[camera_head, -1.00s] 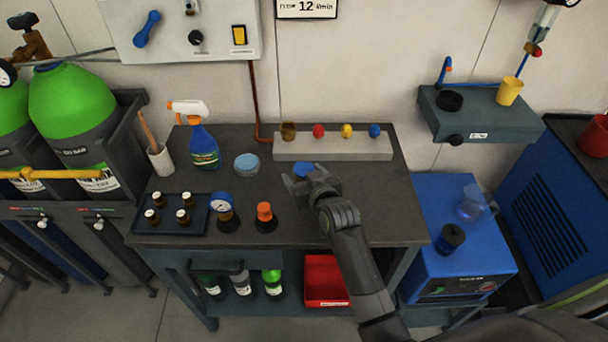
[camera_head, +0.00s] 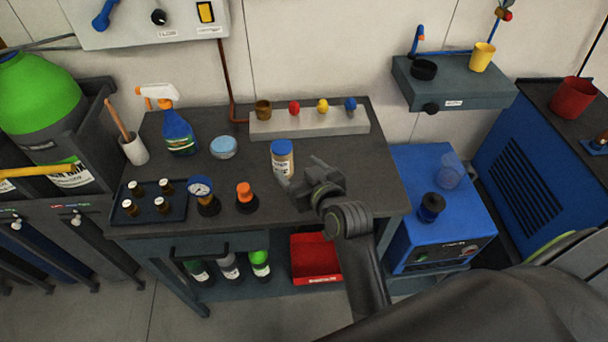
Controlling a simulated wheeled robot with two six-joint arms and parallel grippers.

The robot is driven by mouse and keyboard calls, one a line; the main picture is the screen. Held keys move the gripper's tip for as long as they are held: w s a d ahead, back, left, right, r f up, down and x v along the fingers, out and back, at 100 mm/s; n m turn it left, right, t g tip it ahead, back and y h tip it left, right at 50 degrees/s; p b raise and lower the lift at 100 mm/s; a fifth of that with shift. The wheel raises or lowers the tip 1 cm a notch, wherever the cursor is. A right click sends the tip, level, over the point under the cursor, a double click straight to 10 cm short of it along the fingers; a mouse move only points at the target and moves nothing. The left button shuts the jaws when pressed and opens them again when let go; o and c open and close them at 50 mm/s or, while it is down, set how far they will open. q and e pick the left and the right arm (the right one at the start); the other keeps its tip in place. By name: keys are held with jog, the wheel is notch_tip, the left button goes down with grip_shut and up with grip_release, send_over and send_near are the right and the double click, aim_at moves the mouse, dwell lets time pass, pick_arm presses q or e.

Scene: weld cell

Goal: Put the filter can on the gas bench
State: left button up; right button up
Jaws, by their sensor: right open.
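A small can with a blue lid and a pale, labelled body (camera_head: 282,160), which I take for the filter can, stands upright on the dark top of the gas bench (camera_head: 235,190), in front of the grey block. My right gripper (camera_head: 303,174) is open just to the right of the can and close to it. Its fingers do not enclose the can, and no clear contact shows. My left gripper is not in view.
On the bench are a spray bottle (camera_head: 177,130), a blue-topped tin (camera_head: 223,147), a gauge (camera_head: 203,195), an orange-capped item (camera_head: 246,196), a tray of bottles (camera_head: 150,212) and the grey block (camera_head: 310,122) with coloured pieces. A blue machine (camera_head: 440,215) stands at right.

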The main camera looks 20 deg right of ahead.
jog(key=shift+v, duration=1.05)
